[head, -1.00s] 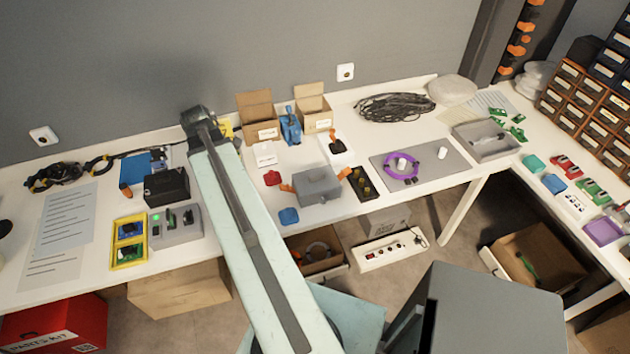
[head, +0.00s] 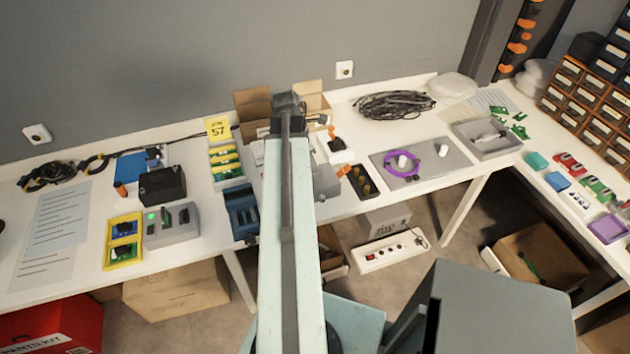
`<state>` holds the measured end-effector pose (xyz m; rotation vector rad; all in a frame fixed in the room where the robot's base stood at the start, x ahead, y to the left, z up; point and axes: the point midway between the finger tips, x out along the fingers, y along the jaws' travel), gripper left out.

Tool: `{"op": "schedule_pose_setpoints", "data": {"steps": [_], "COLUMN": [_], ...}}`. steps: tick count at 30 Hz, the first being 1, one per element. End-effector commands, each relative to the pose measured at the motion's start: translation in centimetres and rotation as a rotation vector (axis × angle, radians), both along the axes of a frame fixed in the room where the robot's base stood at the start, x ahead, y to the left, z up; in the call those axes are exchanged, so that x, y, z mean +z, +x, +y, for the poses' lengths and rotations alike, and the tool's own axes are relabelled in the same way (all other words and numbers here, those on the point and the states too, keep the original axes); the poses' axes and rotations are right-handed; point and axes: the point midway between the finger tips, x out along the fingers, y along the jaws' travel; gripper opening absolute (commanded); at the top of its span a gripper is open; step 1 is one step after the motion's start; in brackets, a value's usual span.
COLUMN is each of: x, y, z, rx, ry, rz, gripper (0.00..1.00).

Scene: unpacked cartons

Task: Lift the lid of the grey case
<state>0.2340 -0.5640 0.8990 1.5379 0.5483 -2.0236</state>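The grey case (head: 327,182) lies on the white bench, mostly hidden behind my arm. Only its right part shows, with one orange latch (head: 344,170) at its right side. Its left part and most of its lid are covered, so I cannot tell the lid's state from this view. My arm reaches up the middle of the picture over the bench. Its far end stands in front of the open cardboard boxes.
Right of the case are a dark block with yellow round tops (head: 362,182) and a grey mat (head: 428,170) with a purple ring (head: 415,162). Left of my arm stand a blue rack (head: 240,212) and a tray of yellow-and-green items (head: 226,160). Cardboard boxes (head: 252,106) stand behind.

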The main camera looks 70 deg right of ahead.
Motion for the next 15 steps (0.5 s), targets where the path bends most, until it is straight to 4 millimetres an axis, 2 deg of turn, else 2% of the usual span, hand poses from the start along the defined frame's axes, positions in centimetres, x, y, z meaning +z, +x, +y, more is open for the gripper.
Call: {"op": "schedule_pose_setpoints", "data": {"steps": [1,7,15], "x": [-1.2,-4.6,-4.6], "y": [-0.1,-0.8,-1.0], "z": [0.0,-0.2,-0.3], "rx": [-0.001,-0.002,-0.001], "ry": [0.0,0.0,0.0], "rz": [0.0,0.0,0.0], "gripper": [0.38,0.38,0.38]}}
